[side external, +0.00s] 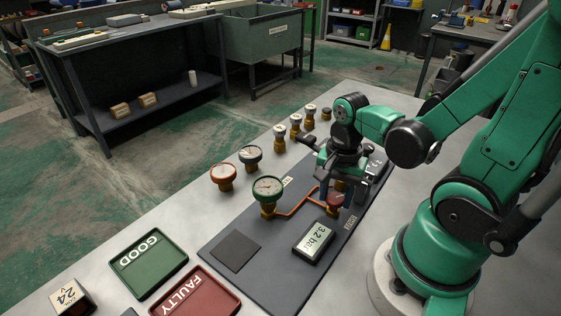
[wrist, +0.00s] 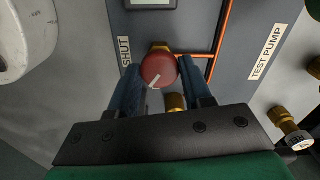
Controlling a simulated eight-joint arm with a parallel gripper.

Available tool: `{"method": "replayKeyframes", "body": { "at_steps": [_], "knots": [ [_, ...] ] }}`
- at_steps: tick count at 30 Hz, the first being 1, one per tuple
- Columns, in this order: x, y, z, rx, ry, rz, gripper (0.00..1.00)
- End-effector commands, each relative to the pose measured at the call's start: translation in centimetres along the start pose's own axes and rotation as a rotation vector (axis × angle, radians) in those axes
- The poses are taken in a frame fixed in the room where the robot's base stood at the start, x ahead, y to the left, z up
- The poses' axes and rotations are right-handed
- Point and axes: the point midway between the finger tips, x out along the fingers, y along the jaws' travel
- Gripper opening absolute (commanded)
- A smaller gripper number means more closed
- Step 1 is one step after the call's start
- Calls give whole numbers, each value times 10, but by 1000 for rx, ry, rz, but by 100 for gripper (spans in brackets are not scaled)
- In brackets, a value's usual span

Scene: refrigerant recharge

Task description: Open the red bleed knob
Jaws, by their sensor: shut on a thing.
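The red bleed knob (wrist: 158,68) sits between the two blue-grey fingers of my gripper (wrist: 160,78) in the wrist view, and the gripper is shut on it. Its white pointer line slants to the lower left. A SHUT label (wrist: 125,53) is to the left of the knob. In the side view, the knob (side external: 335,199) is at the end of the orange pipe, partly hidden by my gripper (side external: 340,197), which reaches down over it. A digital readout (side external: 314,241) in front of it shows 3.2 bar.
A gauge (side external: 268,190) stands on the dark panel at the pipe's other end. Several brass fittings stand behind. Green GOOD (side external: 148,262) and red FAULTY (side external: 196,296) trays lie at the front left.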

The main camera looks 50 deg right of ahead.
Motion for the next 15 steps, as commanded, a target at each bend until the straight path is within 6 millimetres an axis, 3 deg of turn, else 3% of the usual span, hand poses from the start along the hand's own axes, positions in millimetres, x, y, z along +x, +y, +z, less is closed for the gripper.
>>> {"method": "replayKeyframes", "body": {
  "at_steps": [15],
  "knots": [
    [0, 0, 0, -438, -1, 0, 0]
  ]
}}
